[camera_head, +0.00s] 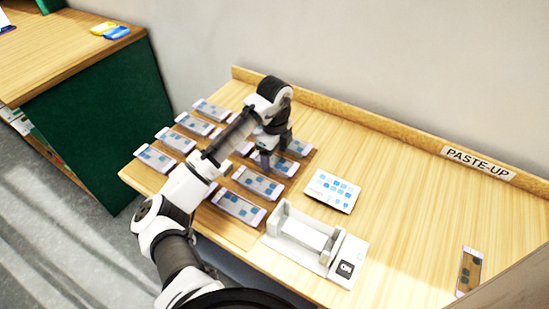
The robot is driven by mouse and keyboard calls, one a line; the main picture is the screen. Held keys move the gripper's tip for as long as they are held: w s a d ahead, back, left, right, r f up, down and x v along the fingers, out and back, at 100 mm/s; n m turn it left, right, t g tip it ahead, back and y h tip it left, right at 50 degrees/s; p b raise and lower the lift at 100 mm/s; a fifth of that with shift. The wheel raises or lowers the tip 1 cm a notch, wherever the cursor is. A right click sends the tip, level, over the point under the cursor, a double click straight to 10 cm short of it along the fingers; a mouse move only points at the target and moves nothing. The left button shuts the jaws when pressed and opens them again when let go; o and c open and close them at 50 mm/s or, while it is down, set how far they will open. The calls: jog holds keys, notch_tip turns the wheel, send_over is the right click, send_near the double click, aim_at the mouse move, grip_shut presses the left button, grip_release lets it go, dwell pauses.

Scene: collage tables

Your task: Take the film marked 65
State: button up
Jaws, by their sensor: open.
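Several pale flat pieces with bluish patches, which look like the films, lie in rows on the left part of the wooden table (390,215). Clear ones are at the left end (155,157), at the back left (211,109), in the front row (238,206) and just behind that one (258,183). Their markings are too small to read, so I cannot tell which is 65. My gripper (266,163) is open and points down over the right-hand rows, near one piece (283,166). My arm hides some of the middle pieces.
A white holder (303,233) with raised walls stands at the front, beside an "ON" label (346,269). A white card with blue squares (333,190) lies behind it. The right middle is clear.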

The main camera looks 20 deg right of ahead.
jog(key=c, duration=1)
jog(key=shift+c, duration=0.2)
